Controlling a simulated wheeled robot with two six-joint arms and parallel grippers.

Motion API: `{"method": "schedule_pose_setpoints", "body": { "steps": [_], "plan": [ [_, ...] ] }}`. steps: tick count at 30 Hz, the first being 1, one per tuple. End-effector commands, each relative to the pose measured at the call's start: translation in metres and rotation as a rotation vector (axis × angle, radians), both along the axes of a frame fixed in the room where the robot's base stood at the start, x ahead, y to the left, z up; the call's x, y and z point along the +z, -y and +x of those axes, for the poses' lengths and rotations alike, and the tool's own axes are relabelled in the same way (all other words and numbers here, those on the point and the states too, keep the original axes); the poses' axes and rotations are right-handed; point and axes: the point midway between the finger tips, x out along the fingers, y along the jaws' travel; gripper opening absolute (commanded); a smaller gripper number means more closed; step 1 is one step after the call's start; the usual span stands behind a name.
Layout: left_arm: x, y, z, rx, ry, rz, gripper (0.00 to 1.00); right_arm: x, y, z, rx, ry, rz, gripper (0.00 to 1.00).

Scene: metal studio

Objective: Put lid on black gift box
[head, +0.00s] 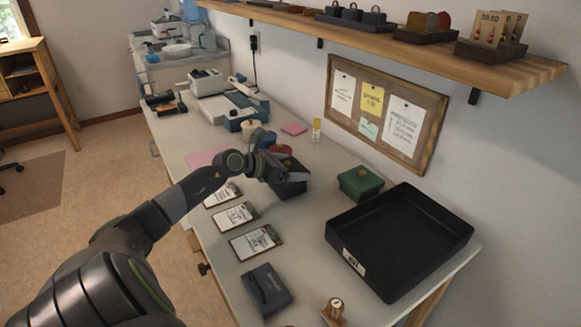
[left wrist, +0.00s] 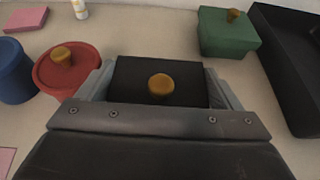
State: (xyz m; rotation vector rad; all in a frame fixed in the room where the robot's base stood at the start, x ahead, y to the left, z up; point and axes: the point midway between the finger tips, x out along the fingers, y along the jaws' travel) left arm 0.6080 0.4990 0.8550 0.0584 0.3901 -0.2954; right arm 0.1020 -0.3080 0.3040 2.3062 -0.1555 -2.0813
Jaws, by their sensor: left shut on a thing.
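My left gripper (head: 290,174) is shut on the black lid (left wrist: 130,72), a dark square with a round gold knob that lies between the two fingers in the left wrist view. In the head view the gripper is over the black gift box (head: 290,190), whose dark side shows just below the fingers on the counter. The gripper hides most of the lid and the box's top there, so I cannot tell whether the lid touches the box or is fully seated. My right gripper is in neither view.
A green lidded box (head: 360,183) and a large black tray (head: 345,259) stand to the right. A red round box (left wrist: 67,72) and a blue round container (left wrist: 13,78) are close on the left in the wrist view. Several clipboards (head: 255,242) lie along the front.

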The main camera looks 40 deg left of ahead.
Motion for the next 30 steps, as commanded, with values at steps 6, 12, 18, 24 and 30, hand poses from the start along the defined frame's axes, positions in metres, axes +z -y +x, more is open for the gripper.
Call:
{"method": "schedule_pose_setpoints", "body": {
  "steps": [6, 12, 18, 24, 30],
  "plan": [
    [-0.004, 0.000, 0.000, 0.000, 0.000, 0.000, 0.65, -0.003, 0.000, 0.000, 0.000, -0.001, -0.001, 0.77],
    [-0.007, 0.000, 0.000, 0.000, 0.000, 0.000, 0.65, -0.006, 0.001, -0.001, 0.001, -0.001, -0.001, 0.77],
    [-0.010, 0.000, 0.000, 0.000, 0.000, -0.001, 0.65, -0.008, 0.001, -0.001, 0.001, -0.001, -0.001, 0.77],
    [-0.013, 0.000, 0.000, 0.000, 0.000, -0.001, 0.65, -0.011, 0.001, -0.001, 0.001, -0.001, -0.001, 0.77],
    [-0.016, 0.000, 0.000, 0.000, 0.000, -0.001, 0.65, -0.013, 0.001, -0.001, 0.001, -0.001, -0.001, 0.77]
  ]
}}
